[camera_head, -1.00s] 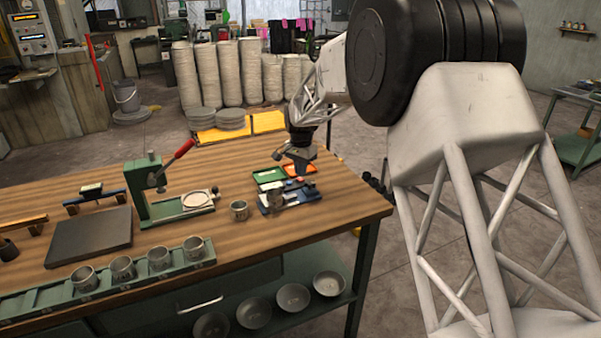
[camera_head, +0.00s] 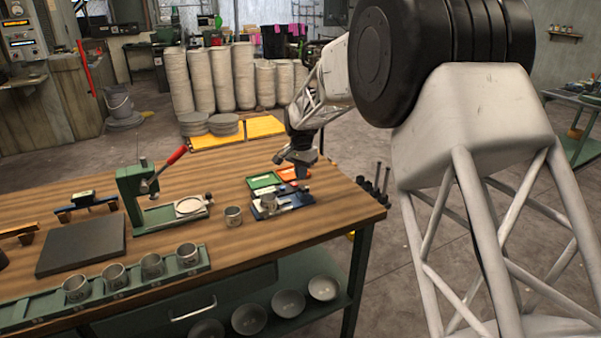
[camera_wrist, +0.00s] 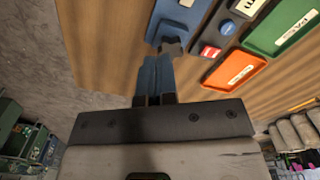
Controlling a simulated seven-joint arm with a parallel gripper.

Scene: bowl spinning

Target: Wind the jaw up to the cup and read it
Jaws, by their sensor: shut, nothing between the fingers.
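The blue measuring device (camera_head: 292,207) sits near the right end of the bench, with a grey cup (camera_head: 268,202) at its left part. Its jaw and reading cannot be made out. My gripper (camera_head: 301,172) is above the device's back right part, pointing down. In the wrist view my gripper's blue fingers (camera_wrist: 158,68) are together and empty. Their tips are close to a small dark grey knob (camera_wrist: 173,46) beside the blue base (camera_wrist: 178,18); I cannot tell whether they touch.
A green tray (camera_wrist: 284,24) and an orange tray (camera_wrist: 235,70) lie beside the device. A green press with a red lever (camera_head: 177,155) stands left. A rack (camera_head: 130,289) at the front holds several cups. Dark pegs (camera_head: 377,178) stand at the bench's right end.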

